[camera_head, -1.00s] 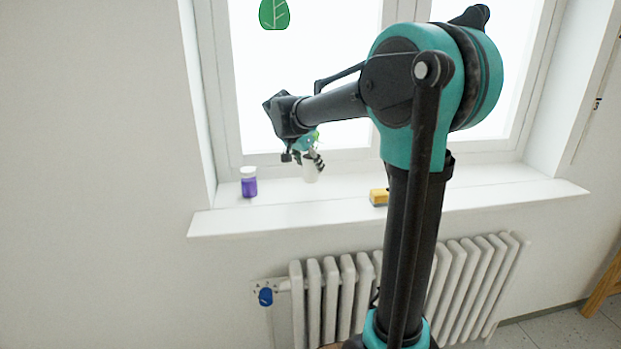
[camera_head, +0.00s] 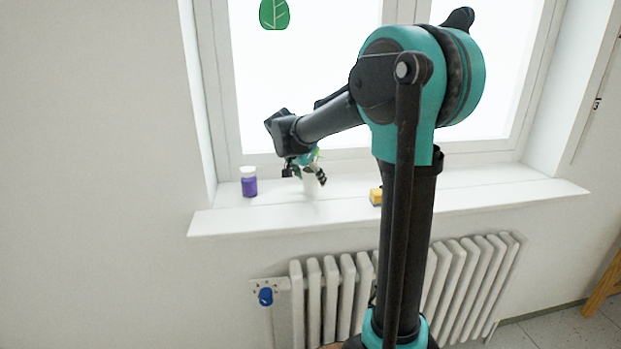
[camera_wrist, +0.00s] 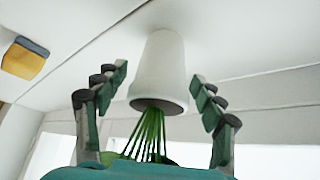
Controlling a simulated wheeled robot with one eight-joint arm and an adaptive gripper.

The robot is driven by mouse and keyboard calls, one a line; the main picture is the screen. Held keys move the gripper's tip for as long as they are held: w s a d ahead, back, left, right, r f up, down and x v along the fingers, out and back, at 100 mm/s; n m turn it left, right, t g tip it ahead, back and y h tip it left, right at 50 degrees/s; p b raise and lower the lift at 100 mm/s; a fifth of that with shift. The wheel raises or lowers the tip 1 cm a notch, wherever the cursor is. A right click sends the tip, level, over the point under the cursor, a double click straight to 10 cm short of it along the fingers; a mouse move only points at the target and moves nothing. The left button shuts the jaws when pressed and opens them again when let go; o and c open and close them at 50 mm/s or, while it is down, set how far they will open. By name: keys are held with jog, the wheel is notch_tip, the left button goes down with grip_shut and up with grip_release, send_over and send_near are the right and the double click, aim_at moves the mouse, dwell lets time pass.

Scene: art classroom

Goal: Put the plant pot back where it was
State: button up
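The plant pot (camera_head: 311,187) is a small white pot with a green plant. It stands upright on the windowsill (camera_head: 240,219), left of my arm's column. My gripper (camera_head: 307,174) is above it in the head view, with the fingers around its upper part. In the wrist view, which looks upside down, the white pot (camera_wrist: 160,72) is between the two fingers of my gripper (camera_wrist: 160,86). The fingers are apart, with a gap on both sides of the pot, narrower on the right. The green stems point toward the palm. The leaves are mostly hidden by my gripper.
A purple jar with a white lid (camera_head: 249,183) stands left of the pot on the sill. A yellow block-like thing (camera_head: 375,196) lies to the right, partly behind my arm, and also shows in the wrist view (camera_wrist: 25,58). The window is behind; a radiator (camera_head: 345,290) is below.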

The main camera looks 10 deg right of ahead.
jog(key=v, duration=1.2)
jog(key=shift+r, duration=0.1)
